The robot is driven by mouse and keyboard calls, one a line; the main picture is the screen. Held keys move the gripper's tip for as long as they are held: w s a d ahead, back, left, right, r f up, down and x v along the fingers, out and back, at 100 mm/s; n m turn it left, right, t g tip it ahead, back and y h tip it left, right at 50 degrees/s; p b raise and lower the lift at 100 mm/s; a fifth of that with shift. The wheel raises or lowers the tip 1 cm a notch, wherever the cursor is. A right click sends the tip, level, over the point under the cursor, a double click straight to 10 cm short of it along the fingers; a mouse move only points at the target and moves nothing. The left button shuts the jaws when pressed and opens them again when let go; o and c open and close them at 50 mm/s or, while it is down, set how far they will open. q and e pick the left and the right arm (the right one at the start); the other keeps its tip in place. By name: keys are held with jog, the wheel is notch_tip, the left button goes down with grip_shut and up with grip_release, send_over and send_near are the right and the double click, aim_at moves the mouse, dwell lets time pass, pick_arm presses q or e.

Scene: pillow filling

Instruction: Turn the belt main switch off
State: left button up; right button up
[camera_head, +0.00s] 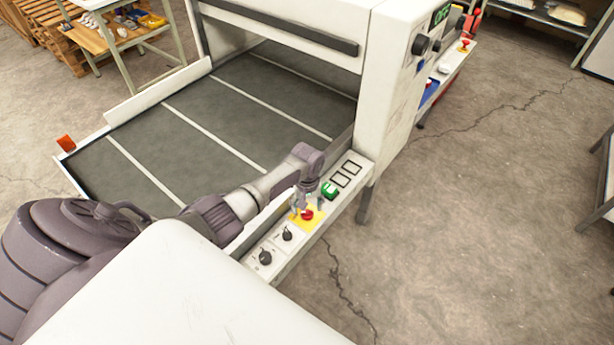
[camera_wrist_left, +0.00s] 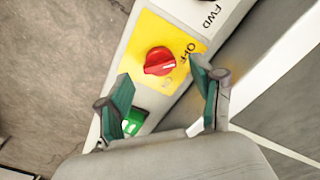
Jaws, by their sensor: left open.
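The belt main switch is a red rotary knob (camera_head: 307,214) on a yellow plate (camera_head: 296,220) on the white control strip beside the belt. In the left wrist view the red knob (camera_wrist_left: 159,61) sits on the yellow plate (camera_wrist_left: 148,30), with "OFF" printed to its right and a faint, unreadable mark below it. My left gripper (camera_head: 308,202) is over the plate. In the left wrist view its two green-padded fingers (camera_wrist_left: 160,70) are open on either side of the knob, with nothing between them gripped. I cannot tell the knob's set position. My right gripper is not in view.
Two black knobs (camera_head: 265,257) are on the near part of the strip. A green switch (camera_head: 329,189) is just beyond the yellow plate. The grey belt (camera_head: 200,125) lies left of the strip. The machine housing (camera_head: 392,70) rises behind. Open floor (camera_head: 480,210) is at the right.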

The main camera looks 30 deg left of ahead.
aim_at(307, 212)
pick_arm(q)
notch_tip(307, 212, up, 9)
dwell(0.3)
jog(key=shift+r, duration=0.1)
jog(key=s+d+f+m+t, duration=0.2)
jog(key=s+d+m, duration=0.4)
jog(key=s+d, duration=0.65)
jog(key=s+r+m+t, duration=0.1)
jog(key=s+r+m, duration=0.1)
jog(key=s+r, duration=0.35)
jog(key=s+r+m+t, duration=0.1)
jog(key=s+r+m, duration=0.15)
jog(key=s, duration=0.55)
notch_tip(307, 212, down, 28)
jog(key=s+g+b, duration=0.2)
jog(key=s+a+f+g+b, duration=0.1)
jog(key=s+a+f, duration=0.2)
jog(key=s+f, duration=1.3)
jog(key=shift+s+a+f, duration=0.2)
jog(key=shift+f, duration=0.25)
